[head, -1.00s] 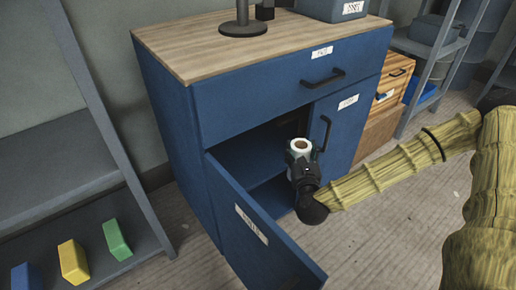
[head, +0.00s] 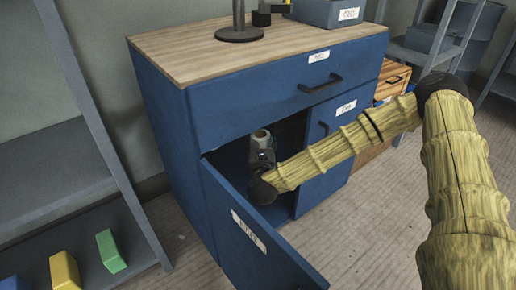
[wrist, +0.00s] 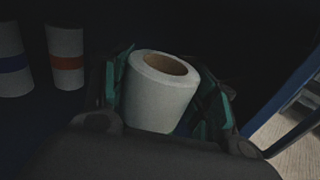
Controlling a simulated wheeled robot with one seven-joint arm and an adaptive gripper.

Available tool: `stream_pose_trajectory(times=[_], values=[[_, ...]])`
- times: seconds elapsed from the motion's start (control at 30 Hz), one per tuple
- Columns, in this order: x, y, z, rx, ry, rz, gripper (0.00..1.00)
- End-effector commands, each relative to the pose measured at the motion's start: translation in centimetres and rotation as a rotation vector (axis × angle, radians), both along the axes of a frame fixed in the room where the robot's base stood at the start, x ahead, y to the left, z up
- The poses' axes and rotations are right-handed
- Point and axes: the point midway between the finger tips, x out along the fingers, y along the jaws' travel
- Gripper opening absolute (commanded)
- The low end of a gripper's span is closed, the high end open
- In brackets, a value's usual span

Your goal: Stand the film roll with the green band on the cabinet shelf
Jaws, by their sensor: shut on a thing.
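My gripper (head: 262,152) is inside the open left compartment of the blue cabinet (head: 165,150), seen in the head view. In the wrist view my gripper (wrist: 170,88) has its green-padded fingers shut on both sides of a white film roll (wrist: 158,103). The roll has a brown core and is slightly tilted in that view. Its top also shows in the head view (head: 261,134). No band shows on it; its lower part is hidden by my gripper. The cabinet shelf (head: 228,157) is dark, and I cannot tell whether the roll touches it.
In the wrist view, a roll with a blue band (wrist: 12,63) and one with an orange band (wrist: 67,62) stand left of the held roll. The open cabinet door (head: 245,235) projects forward on the left. The closed right door (head: 330,140) borders the opening.

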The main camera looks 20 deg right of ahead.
Motion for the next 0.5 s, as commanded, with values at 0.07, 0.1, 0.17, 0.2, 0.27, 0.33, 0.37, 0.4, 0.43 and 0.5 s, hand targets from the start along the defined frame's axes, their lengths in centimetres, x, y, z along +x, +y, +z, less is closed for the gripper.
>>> stream_pose_trajectory(times=[0.07,0.1,0.17,0.2,0.27,0.33,0.37,0.4,0.43,0.5], values=[[0.3,0.3,0.1,0.000,-0.002,0.000,0.00],[0.6,0.5,0.1,0.000,-0.002,0.000,0.00],[0.8,0.6,-0.5,0.000,0.000,-0.001,0.00],[0.8,0.6,-1.2,-0.001,0.000,-0.001,0.00],[0.8,0.6,-2.0,-0.002,0.000,-0.001,0.00],[0.8,0.6,-2.9,-0.001,-0.001,-0.001,0.00],[0.8,0.6,-3.2,-0.001,-0.002,-0.001,0.00],[0.8,0.6,-3.4,-0.001,-0.002,-0.001,0.00],[0.8,0.5,-3.4,-0.001,-0.002,-0.001,0.00],[0.8,0.5,-3.4,0.000,-0.003,-0.001,0.00]])
